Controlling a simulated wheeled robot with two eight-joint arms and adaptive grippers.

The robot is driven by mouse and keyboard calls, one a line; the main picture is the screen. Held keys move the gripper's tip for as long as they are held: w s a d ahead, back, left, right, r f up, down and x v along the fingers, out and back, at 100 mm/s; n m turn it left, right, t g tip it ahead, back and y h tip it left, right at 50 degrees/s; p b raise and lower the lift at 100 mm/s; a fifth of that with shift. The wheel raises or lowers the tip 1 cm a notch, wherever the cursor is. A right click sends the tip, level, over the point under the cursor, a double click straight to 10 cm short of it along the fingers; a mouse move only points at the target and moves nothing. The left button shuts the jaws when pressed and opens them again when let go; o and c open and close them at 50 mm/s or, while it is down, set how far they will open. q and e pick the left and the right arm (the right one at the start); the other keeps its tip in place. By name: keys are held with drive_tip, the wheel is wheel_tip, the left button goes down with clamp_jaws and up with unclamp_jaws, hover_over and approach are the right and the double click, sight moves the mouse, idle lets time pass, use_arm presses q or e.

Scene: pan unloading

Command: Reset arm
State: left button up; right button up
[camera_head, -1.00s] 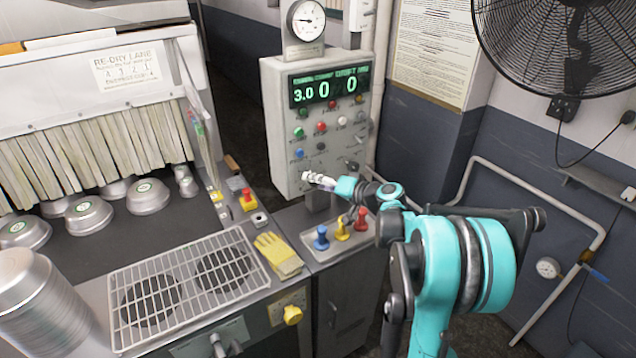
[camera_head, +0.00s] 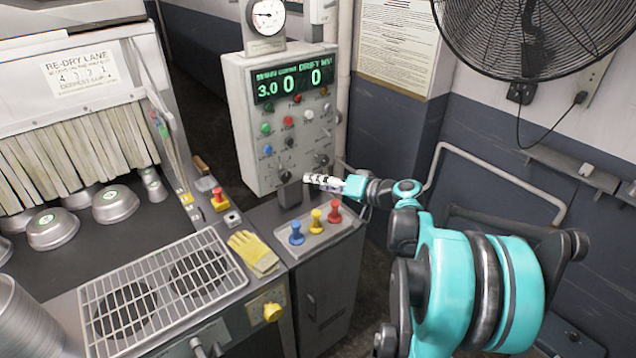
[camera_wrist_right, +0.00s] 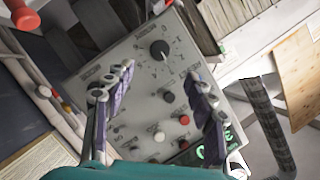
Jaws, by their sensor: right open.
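My right gripper (camera_head: 322,181) is in the head view, in front of the lower part of the grey control box and above the tray of coloured levers. In the right wrist view its two fingers (camera_wrist_right: 160,100) are spread apart with nothing between them. The control box (camera_wrist_right: 148,112) with its knobs and buttons lies beyond the fingers, and it also shows in the head view (camera_head: 243,130). Whether the fingers touch it cannot be told. My right arm is teal and black and reaches in from the lower right. My left gripper is not in view.
Blue (camera_head: 296,233), yellow (camera_head: 316,221) and red (camera_head: 335,211) levers stand on a small tray below my gripper. A yellow glove (camera_head: 252,252) lies beside a wire rack (camera_head: 160,290). Metal pans (camera_head: 115,204) sit at the left. A black fan (camera_head: 535,35) hangs upper right.

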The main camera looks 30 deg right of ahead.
drive_tip(key=s+a+f+n+g, duration=0.1)
drive_tip(key=s+a+f+g, duration=0.15)
drive_tip(key=a, duration=0.55)
drive_tip(key=s+a+f+n+g, duration=0.1)
drive_tip(key=s+a+f+g, duration=0.1)
drive_tip(key=s+a, duration=0.35)
drive_tip(key=s+a+f+n+g+h+b, duration=0.1)
drive_tip(key=s+a+f+h, duration=0.1)
drive_tip(key=s, duration=0.5)
drive_tip(key=s+a+f+n+g+h+b, duration=0.1)
drive_tip(key=s+a+f+n+h, duration=0.1)
drive_tip(key=s+a+f, duration=0.3)
drive_tip(key=shift+s+a+f+h, duration=0.2)
drive_tip(key=shift+s+a+h, duration=0.5)
drive_tip(key=shift+s+a, duration=0.15)
